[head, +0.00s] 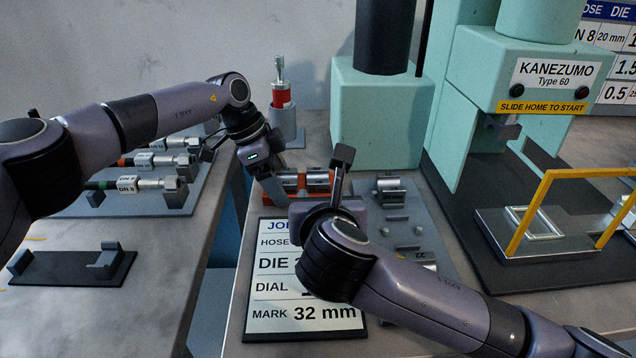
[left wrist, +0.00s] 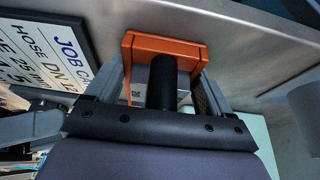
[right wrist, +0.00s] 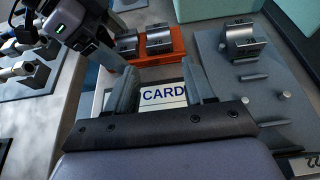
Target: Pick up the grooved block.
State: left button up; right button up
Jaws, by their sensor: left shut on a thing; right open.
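Grooved metal blocks show in several places. One stands on the grey board (right wrist: 285,80), and this grooved block (right wrist: 243,38) also shows in the head view (head: 390,190). Two more metal pieces, (right wrist: 160,40) and (right wrist: 127,45), sit in an orange tray (right wrist: 150,59). My left gripper (left wrist: 160,65) is shut at the left end of the orange tray, its fingers along the tray's sides. My right gripper (right wrist: 160,75) is open and empty above the job card (right wrist: 163,95), apart from the tray and the board block. My right wrist hides part of the card in the head view.
A green press (head: 530,70) with a yellow guard bar (head: 530,205) stands at the right. A green machine (head: 375,115) is behind the tray. A red-banded part (head: 281,95) stands in a grey holder at the back. Hose fittings (head: 150,160) lie on the left bench.

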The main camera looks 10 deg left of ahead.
aim_at(319, 182)
jog(key=shift+x, duration=4.7)
jog(key=shift+a+r, duration=0.1)
jog(key=shift+c, duration=0.3)
grip_shut()
jog(key=shift+r, duration=0.2)
